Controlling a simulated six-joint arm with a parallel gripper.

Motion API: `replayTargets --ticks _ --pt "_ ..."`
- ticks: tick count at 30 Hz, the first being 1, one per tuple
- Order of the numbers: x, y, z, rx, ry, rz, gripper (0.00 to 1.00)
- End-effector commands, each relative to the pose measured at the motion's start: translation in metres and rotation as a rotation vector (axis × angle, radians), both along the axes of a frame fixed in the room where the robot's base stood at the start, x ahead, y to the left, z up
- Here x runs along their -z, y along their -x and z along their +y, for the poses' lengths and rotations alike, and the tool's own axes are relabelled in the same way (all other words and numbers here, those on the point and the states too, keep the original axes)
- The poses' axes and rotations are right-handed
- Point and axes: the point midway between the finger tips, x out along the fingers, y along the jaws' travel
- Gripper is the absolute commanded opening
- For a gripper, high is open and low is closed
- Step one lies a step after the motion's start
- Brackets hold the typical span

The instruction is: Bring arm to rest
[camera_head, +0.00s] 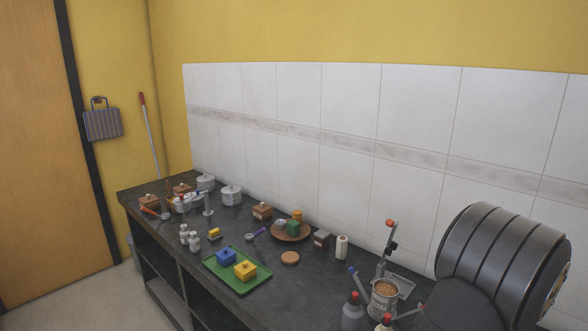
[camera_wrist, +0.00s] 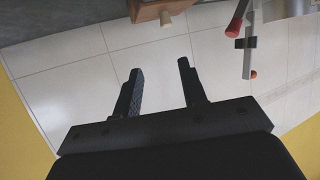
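In the wrist view my gripper (camera_wrist: 160,85) has its two dark fingers spread well apart with nothing between them. Behind the fingers is the white tiled wall (camera_wrist: 90,75). A wooden box with a knob (camera_wrist: 160,10) is at the top edge of that view, apart from the fingertips. In the head view I cannot make out the gripper's fingers. An open metal canister with brown contents (camera_head: 384,292) stands at the lower right.
A green tray (camera_head: 237,284) holds a blue block and a yellow block. A round brown board (camera_head: 291,232), small bottles (camera_head: 189,236) and a red-topped stand (camera_head: 386,246) are on the counter. Grey bottles (camera_head: 352,312) stand near the front right. The tiled wall runs behind.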

Motion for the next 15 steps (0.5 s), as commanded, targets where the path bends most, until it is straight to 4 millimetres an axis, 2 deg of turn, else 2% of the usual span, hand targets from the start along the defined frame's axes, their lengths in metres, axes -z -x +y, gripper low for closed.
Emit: replayTargets --ticks 6,15 --pt "-0.015 -0.006 -0.031 0.099 0.050 0.067 0.38" --pt "-0.035 -0.009 -0.062 0.222 0.082 0.151 0.38"
